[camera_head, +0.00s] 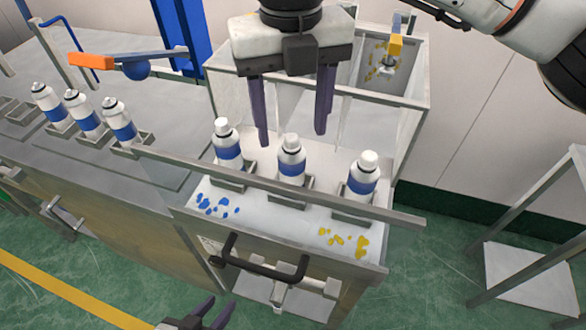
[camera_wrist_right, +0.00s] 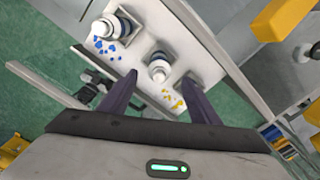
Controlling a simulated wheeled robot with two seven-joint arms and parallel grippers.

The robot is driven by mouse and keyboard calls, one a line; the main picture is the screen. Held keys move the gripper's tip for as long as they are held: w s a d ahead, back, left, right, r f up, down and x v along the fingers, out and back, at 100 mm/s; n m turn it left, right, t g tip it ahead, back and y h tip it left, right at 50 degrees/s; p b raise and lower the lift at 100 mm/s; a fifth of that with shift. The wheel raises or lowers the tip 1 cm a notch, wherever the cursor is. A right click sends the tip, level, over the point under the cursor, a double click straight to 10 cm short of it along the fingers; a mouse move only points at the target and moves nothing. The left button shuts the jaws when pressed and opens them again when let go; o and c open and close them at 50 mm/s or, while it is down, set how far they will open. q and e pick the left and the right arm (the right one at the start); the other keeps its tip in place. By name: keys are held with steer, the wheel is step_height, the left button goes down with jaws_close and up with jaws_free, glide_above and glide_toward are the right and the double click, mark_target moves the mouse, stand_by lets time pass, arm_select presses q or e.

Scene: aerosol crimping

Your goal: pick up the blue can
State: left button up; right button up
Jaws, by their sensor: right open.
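Three white cans with blue bands stand upright in metal holders on the front stand: a left can (camera_head: 227,145), a middle can (camera_head: 291,160) and a right can (camera_head: 363,177). Their bands look alike, so I cannot tell which one is the blue can. My right gripper (camera_head: 293,138) is open and empty, its dark fingers pointing down above and behind the left and middle cans. The right wrist view also shows its fingers (camera_wrist_right: 155,95), with cans beyond them.
Several similar cans stand in holders on the left counter (camera_head: 60,165). A metal rail (camera_head: 270,187) crosses in front of the stand's cans. Blue marks (camera_head: 217,206) and yellow marks (camera_head: 345,242) lie on the stand top. A walled bin (camera_head: 400,120) stands behind.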

mark_target(292, 160)
step_height(292, 160, down, 8)
steer(key=shift+f+p, duration=0.2)
steer(key=shift+p, duration=0.55)
steer(key=c, duration=1.2)
